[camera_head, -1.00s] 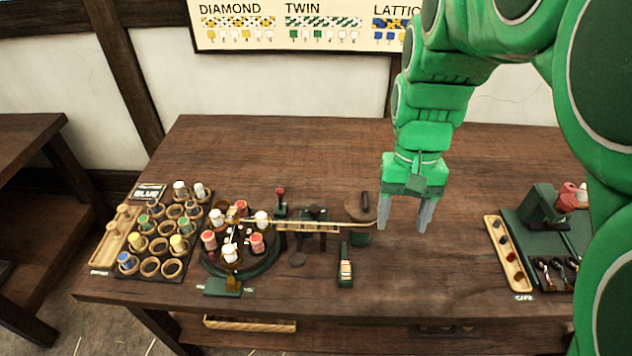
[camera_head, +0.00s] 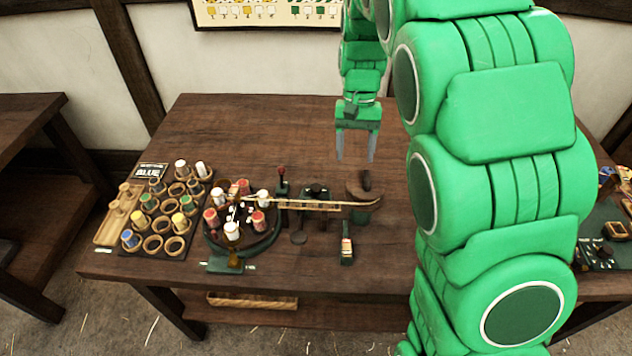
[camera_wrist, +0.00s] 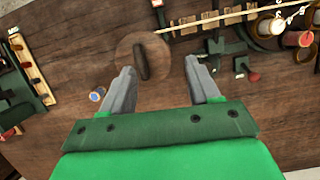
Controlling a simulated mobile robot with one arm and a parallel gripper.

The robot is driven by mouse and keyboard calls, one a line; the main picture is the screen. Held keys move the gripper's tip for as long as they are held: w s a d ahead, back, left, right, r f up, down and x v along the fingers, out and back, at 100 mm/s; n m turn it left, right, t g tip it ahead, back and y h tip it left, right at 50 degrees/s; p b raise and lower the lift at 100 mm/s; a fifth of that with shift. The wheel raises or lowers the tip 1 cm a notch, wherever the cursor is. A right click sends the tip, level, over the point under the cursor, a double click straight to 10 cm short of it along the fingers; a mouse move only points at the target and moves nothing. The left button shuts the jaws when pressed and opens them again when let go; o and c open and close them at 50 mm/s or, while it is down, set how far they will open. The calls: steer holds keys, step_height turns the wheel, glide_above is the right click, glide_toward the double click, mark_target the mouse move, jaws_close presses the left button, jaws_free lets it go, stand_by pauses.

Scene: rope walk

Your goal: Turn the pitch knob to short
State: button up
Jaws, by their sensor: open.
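A round brown disc with a dark bar across its top (camera_head: 357,195) looks like the pitch knob. It sits at the right end of the rope machine, and no marking for short is readable on it. In the wrist view the knob (camera_wrist: 129,61) lies just beyond my fingertips, roughly between them, with its dark bar nearly in line with the fingers. My gripper (camera_head: 356,158) is open and empty, pointing down just behind the knob in the head view. It also shows in the wrist view (camera_wrist: 160,68). The fingers appear apart from the knob.
The rope machine's round bobbin carrier (camera_head: 212,243) stands left of the knob, with a pale rope (camera_head: 325,204) running towards it. A red-topped lever (camera_head: 281,172) rises behind the rope. Bare tabletop (camera_head: 240,120) lies behind.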

steer(key=g, duration=0.1)
glide_toward(316, 186)
steer(key=shift+n, duration=0.3)
steer(key=shift+x, duration=4.35)
steer(key=shift+s, duration=0.1)
steer(key=c, duration=1)
steer(key=shift+c, duration=0.2)
